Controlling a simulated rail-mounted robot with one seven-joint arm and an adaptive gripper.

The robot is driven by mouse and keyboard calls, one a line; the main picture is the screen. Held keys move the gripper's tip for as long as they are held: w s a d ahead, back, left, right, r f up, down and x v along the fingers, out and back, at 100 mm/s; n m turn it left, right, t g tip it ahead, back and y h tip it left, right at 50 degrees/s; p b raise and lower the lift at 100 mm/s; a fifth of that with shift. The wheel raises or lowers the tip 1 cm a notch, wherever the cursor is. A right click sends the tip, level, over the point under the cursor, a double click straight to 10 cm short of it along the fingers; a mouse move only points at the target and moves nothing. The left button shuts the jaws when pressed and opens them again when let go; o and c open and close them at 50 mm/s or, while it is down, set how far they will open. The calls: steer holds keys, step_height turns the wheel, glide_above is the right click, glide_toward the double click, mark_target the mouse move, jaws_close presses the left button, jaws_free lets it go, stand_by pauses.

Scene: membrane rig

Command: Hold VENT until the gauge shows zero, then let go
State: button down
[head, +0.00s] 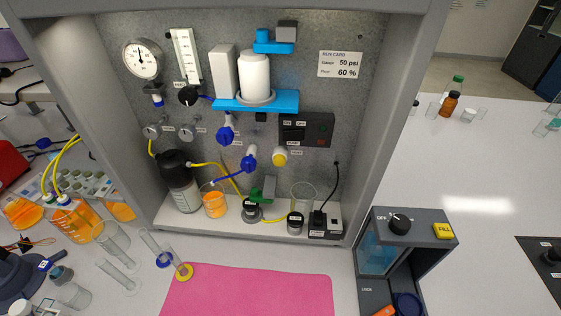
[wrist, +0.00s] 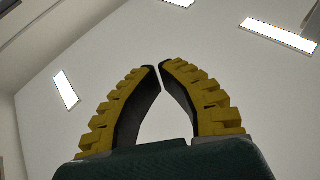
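The round white gauge (head: 143,58) is at the upper left of the rig's grey back panel. Its dark needle points roughly upward, but the scale is too small to read. A round yellow button (head: 280,157) sits low on the panel at right; the small label beside it is not legible, so I cannot confirm it is VENT. My gripper (wrist: 160,66) shows only in the wrist view, its yellow-backed fingers curving together with tips almost meeting and nothing between them. It faces bare wall and ceiling lights, away from the rig. Nothing touches the yellow button.
A run card (head: 340,65) reads 50 psi and 60 %. Blue valves (head: 226,135) and a black switch box (head: 306,130) are near the yellow button. Beakers and a dark bottle (head: 180,183) stand on the shelf below. A pink mat (head: 248,292) lies in front, a FILL unit (head: 410,225) at right.

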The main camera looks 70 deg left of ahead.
mark_target(280, 160)
steer(key=s+a+f+m+g+y+p, duration=0.1)
steer(key=s+a+f+g+y, duration=0.15)
steer(key=a+y, duration=0.8)
steer(key=s+a+f+m+g+y+p, duration=0.15)
steer(key=a+f+y, duration=0.25)
steer(key=a, duration=1.4)
steer(key=s+a+f+m+h, duration=0.3)
steer(key=a+f+m, duration=0.2)
steer(key=f+m, duration=0.2)
steer(key=s+a+f+m+h+p, duration=0.1)
steer(key=s+a+f+m+h, duration=0.2)
steer(key=f, duration=0.7)
steer(key=a+m, duration=0.2)
steer(key=m, duration=0.1)
steer(key=shift+m+t+h, duration=0.35)
steer(key=shift+t, duration=0.05)
steer(key=shift+w+a, duration=0.1)
steer(key=shift+a, duration=0.05)
steer(key=w+a+b, duration=0.2)
steer(key=w+a, duration=0.2)
steer(key=a, duration=0.3)
steer(key=shift+a+b, duration=0.3)
steer(key=shift+w+a, duration=0.1)
steer(key=shift+w+a, duration=0.15)
steer(key=shift+a, duration=0.1)
